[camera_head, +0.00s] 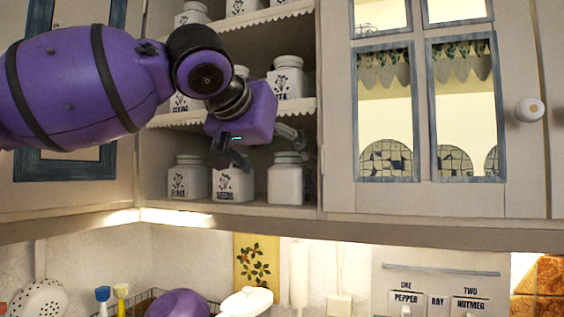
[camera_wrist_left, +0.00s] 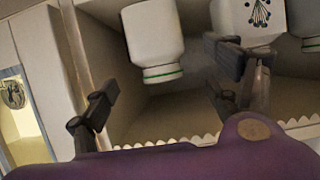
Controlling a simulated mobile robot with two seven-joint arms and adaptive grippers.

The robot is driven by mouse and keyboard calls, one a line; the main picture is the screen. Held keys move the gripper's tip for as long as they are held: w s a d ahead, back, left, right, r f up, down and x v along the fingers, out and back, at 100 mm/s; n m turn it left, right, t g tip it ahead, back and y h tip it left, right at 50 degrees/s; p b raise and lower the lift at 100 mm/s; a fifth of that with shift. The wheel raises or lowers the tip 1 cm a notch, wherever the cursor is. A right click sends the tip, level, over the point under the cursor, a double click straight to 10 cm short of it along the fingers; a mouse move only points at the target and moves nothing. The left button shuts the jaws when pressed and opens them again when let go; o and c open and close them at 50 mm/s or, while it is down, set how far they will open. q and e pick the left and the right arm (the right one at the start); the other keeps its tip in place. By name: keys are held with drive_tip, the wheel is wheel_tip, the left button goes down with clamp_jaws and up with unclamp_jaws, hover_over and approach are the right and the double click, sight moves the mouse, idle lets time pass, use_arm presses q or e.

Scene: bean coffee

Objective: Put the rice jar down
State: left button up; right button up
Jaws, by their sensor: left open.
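A white jar (camera_head: 286,184) with a green band under its lid stands upright at the right end of the lowest open shelf (camera_head: 240,209). No label shows on it, so I cannot read whether it is the rice jar. It also shows upside down in the left wrist view (camera_wrist_left: 153,38), between the fingers' directions and apart from them. My left gripper (camera_head: 262,150) is open and empty, just in front of and above this jar. Its two fingers are spread wide in the left wrist view (camera_wrist_left: 165,85). My right gripper is out of view.
Two labelled jars, one at the left (camera_head: 188,182) and one in the middle (camera_head: 233,185), stand on the same shelf. A scalloped shelf (camera_head: 300,106) with more jars is above. A glass-doored cabinet (camera_head: 419,200) closes the right side.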

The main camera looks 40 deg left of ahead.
use_arm(q)
drive_tip(key=shift+v, duration=1.7)
drive_tip(key=shift+f, duration=0.1)
